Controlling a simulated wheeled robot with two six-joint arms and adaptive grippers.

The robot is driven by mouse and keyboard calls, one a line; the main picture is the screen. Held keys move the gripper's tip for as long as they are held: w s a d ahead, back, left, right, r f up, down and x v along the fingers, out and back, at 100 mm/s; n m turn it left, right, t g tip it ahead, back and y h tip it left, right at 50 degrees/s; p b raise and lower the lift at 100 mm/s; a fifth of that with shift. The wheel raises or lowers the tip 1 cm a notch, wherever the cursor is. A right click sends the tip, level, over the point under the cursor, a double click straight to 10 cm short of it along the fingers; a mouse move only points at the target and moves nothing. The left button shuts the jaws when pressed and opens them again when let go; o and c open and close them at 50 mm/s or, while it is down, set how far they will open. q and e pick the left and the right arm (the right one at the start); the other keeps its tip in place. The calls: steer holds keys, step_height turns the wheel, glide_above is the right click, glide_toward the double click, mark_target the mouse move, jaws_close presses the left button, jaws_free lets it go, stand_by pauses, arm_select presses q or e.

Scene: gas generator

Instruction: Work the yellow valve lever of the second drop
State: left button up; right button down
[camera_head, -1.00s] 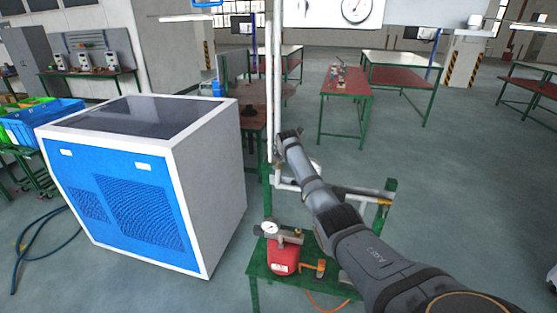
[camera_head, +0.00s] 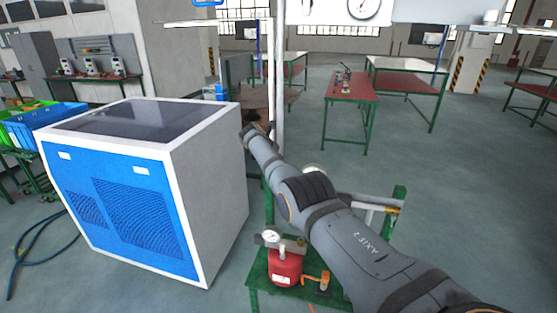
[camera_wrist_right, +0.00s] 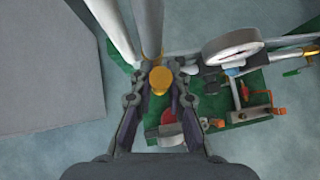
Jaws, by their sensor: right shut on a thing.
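The lever and the fingertips cannot be made out there. My left gripper is not in view.
A blue and white cabinet (camera_head: 205,170) stands close left of my right arm. Below the arm, a green stand (camera_head: 255,290) carries a red tank (camera_head: 285,268) with a gauge (camera_head: 271,236). A round white part (camera_wrist_right: 232,46) is right of the gripper. Worktables stand farther back.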

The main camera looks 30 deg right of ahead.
steer(key=shift+r, duration=0.1)
stand_by(0.3)
steer(key=c, duration=1.3)
jaws_free()
steer(key=shift+w, duration=0.1)
steer(key=shift+a+r, duration=0.35)
steer(key=shift+r, duration=0.05)
steer(key=v, duration=1)
steer(key=shift+s+a+r, duration=0.15)
steer(key=shift+s+a, duration=0.15)
